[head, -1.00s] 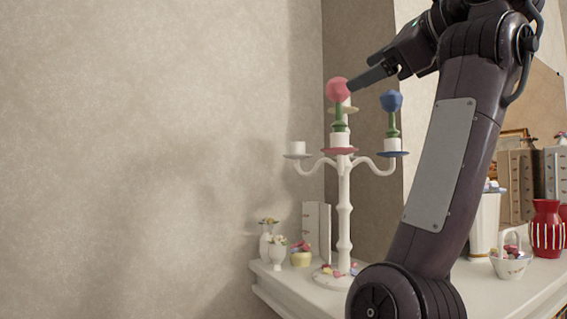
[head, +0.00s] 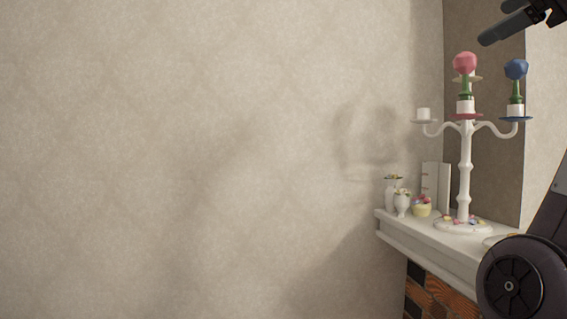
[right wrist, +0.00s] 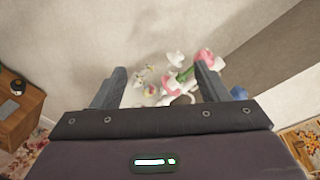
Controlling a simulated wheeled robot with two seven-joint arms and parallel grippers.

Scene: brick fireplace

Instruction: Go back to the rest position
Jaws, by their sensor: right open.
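My right gripper (head: 512,24) is at the top right of the head view, above the candelabra and apart from it. In the right wrist view its two fingers (right wrist: 160,88) are spread with nothing held between them. The white candelabra (head: 465,180) stands upright on the mantel. A pink flower-shaped piece with a green stem (head: 465,65) stands on its red dish. A blue one (head: 516,69) stands on its blue dish. In the right wrist view the pink piece (right wrist: 204,56) shows below, near the right finger. My left gripper is not in view.
The white mantel (head: 400,225) lies above a brick fireplace (head: 440,293). Small white vases (head: 402,203) and a yellow pot (head: 422,210) stand left of the candelabra. A bare wall (head: 180,150) fills the left. A wooden cabinet (right wrist: 18,105) shows at the wrist view's left.

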